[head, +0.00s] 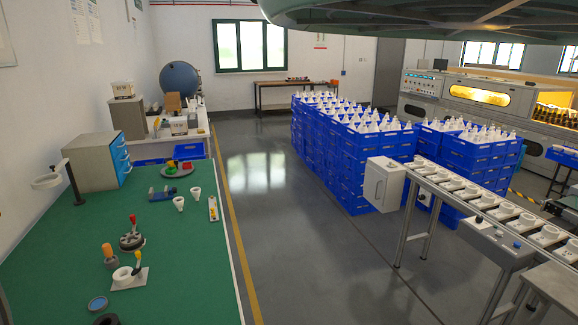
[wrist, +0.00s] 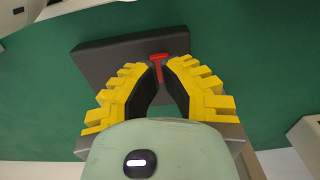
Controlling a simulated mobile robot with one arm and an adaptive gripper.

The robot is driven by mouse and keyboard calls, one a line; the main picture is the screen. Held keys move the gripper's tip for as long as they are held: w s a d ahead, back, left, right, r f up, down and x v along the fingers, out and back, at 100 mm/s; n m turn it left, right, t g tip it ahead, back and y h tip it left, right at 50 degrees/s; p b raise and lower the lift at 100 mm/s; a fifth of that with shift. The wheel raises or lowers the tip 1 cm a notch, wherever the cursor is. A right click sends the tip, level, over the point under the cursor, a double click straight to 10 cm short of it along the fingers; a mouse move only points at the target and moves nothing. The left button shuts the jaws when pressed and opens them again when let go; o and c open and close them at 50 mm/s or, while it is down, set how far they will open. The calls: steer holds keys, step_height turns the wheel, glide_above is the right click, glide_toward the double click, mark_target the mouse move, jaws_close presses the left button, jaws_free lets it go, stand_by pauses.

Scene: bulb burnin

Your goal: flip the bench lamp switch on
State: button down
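In the wrist view the yellow fingers of my gripper (wrist: 160,66) lean inward, their tips only a narrow gap apart. A red T-shaped piece (wrist: 160,72), which looks like a switch lever, shows at that gap. It stands against a dark, flat rectangular plate (wrist: 107,58) over the green surface. I cannot tell whether the fingertips touch the red piece. In the head view a lamp-like white ring on a dark post (head: 73,185) stands at the left of the green bench (head: 180,262). My gripper does not show there, and I cannot match the dark plate with certainty.
The bench also bears a drawer cabinet (head: 95,163), a dark round base with a red knob (head: 132,239), an orange-topped piece (head: 108,252) and white cones (head: 179,203). Grey floor (head: 290,230) lies open right of the bench. Stacked blue crates (head: 350,165) and a conveyor (head: 480,200) stand beyond.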

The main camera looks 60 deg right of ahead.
steer(key=shift+f+b, duration=0.85)
steer(key=shift+f, duration=0.15)
stand_by(0.4)
step_height(320, 180, up, 7)
steer(key=p, duration=0.7)
steer(key=shift+r+p, duration=0.1)
steer(key=shift+p, duration=0.2)
